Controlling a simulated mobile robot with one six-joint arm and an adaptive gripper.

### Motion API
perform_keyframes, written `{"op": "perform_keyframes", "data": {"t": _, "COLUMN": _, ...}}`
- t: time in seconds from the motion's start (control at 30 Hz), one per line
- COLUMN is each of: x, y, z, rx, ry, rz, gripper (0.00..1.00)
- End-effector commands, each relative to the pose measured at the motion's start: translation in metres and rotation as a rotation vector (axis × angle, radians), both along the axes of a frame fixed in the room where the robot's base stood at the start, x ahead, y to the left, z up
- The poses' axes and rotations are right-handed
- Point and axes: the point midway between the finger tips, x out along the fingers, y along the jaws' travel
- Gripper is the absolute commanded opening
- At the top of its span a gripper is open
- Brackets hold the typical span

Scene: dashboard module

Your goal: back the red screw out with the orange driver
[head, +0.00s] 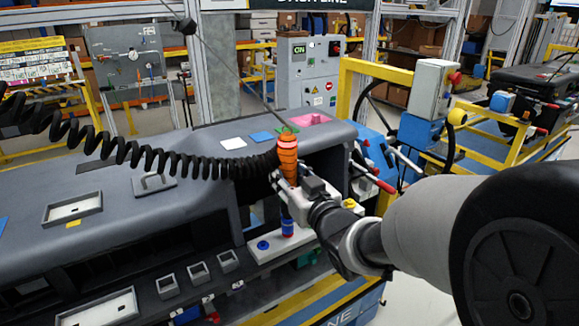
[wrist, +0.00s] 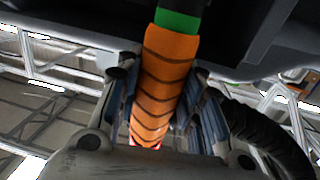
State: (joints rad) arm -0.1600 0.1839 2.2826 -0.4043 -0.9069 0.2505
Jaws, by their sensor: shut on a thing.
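Whether the tip sits on a screw cannot be told.
A blue screw (head: 263,245) and a yellow one (head: 349,204) are on the plate. A black coiled cable (head: 150,155) runs left from the driver. The grey dashboard (head: 110,225) surrounds the plate's opening. A pink piece (head: 309,118) lies on its top.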

Motion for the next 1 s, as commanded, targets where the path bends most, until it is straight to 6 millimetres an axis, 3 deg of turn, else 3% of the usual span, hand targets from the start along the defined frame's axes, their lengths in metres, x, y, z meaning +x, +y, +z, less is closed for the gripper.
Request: {"op": "perform_keyframes", "data": {"t": 1.0, "x": 0.0, "y": -0.0009, "z": -0.0078, "rx": -0.001, "ry": 0.008, "rz": -0.002, "gripper": 0.0}}
